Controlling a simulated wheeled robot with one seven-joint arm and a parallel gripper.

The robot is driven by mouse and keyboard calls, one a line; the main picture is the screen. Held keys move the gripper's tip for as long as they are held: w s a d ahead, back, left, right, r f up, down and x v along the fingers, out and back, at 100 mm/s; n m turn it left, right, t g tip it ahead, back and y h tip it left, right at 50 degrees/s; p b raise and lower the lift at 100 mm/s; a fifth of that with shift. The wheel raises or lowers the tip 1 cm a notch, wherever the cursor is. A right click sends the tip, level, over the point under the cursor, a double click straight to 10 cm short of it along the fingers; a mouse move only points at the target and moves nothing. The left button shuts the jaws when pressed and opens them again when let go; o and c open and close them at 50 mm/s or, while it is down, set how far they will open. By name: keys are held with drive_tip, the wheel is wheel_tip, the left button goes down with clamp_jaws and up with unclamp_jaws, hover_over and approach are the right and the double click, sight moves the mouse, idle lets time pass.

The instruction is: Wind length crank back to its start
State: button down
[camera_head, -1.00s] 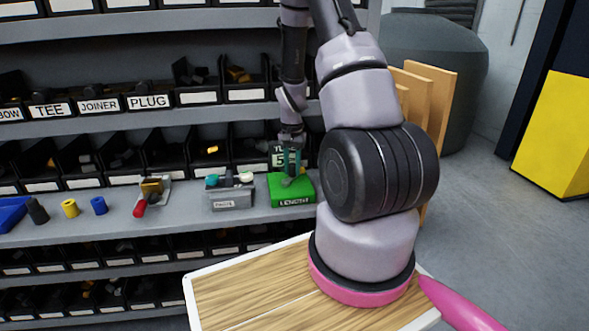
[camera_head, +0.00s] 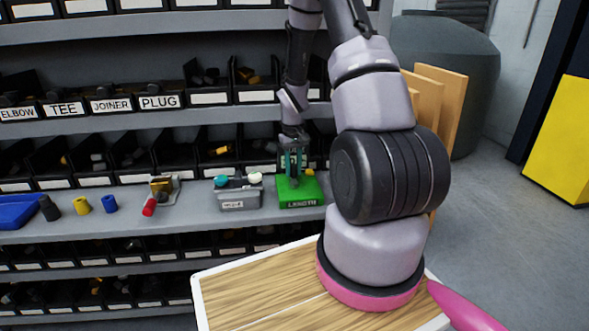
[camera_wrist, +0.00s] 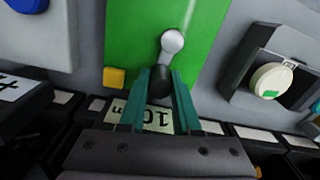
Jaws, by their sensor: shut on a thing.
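The green length unit (camera_head: 299,203), lettered LENGTH, stands on the middle shelf. Its crank shows in the wrist view as a silver arm (camera_wrist: 172,42) with a round end and a black handle (camera_wrist: 160,86). My gripper (camera_wrist: 160,78) has its teal fingers on both sides of the black handle and is shut on it. In the head view my gripper (camera_head: 292,164) points down onto the green unit and hides most of the crank. A pale label (camera_wrist: 157,116) reading 10 m, upside down, lies behind the fingers in the wrist view.
A grey unit (camera_head: 238,199) with teal and white knobs stands just left of the green one. Further left are a red-handled valve (camera_head: 150,207) and several small coloured cylinders. Black bins fill the shelf behind. A wooden-topped surface (camera_head: 262,297) is in front.

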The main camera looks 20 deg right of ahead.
idle(0.4)
drive_tip(key=c, duration=0.6)
unclamp_jaws()
wheel_tip(320, 180, up, 11)
drive_tip(key=shift+f, duration=0.1)
wheel_tip(320, 180, up, 18)
drive_tip(key=m+t, duration=0.1)
drive_tip(key=t, duration=0.2)
hover_over(293, 165)
drive_tip(key=s+a, duration=0.5)
drive_tip(key=s, duration=0.2)
drive_tip(key=s+a+r+t, duration=0.1)
drive_tip(key=s+a+r, duration=0.1)
drive_tip(key=s, duration=0.3)
drive_tip(key=s+a+r+m+t+y, duration=0.1)
drive_tip(key=s+a+r, duration=0.1)
drive_tip(key=s+r, duration=0.2)
drive_tip(key=s+a+r+m+t+y, duration=0.1)
drive_tip(key=s+a+r+t, duration=0.1)
drive_tip(key=s, duration=0.4)
drive_tip(key=shift+r, duration=0.85)
